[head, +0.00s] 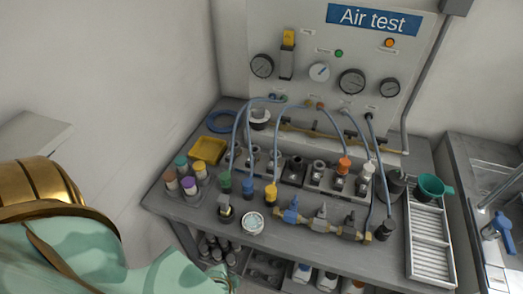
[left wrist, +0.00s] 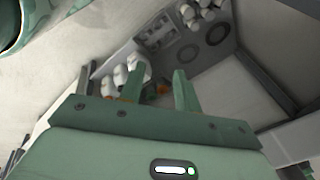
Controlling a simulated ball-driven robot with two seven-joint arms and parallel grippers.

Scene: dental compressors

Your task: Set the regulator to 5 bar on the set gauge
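My right gripper is not in view.
Containers stand on the shelf below. A sink unit (head: 490,170) is at right.

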